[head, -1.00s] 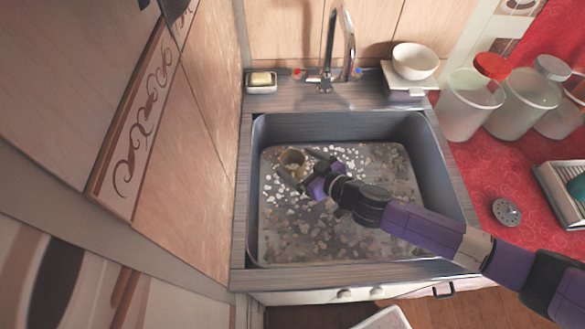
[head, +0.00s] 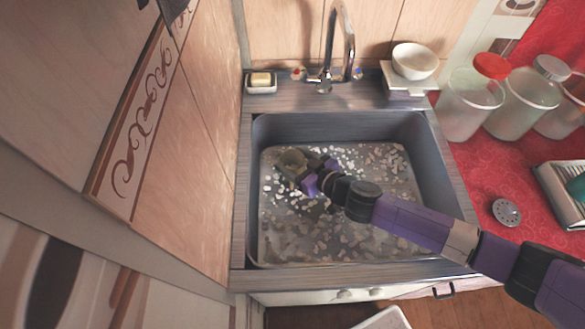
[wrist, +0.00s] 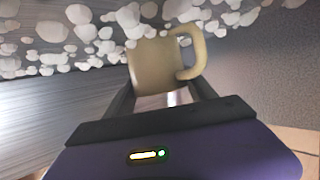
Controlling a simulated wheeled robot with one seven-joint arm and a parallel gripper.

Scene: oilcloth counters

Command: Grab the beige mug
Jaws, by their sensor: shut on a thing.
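The beige mug (head: 292,158) is in the sink, toward its left back part. In the wrist view the mug (wrist: 155,68) sits between my fingers, with its handle to the right. My gripper (head: 288,170) is shut on the mug, one finger on each side of its body. I cannot tell whether the mug touches the sink floor.
The grey sink (head: 433,165) has walls all round and a pebble-like speckled floor. A faucet (head: 340,45) stands behind it. A soap dish (head: 261,88) and a white bowl (head: 415,61) are on the back ledge. Glass jars (head: 468,105) stand at right on the red counter.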

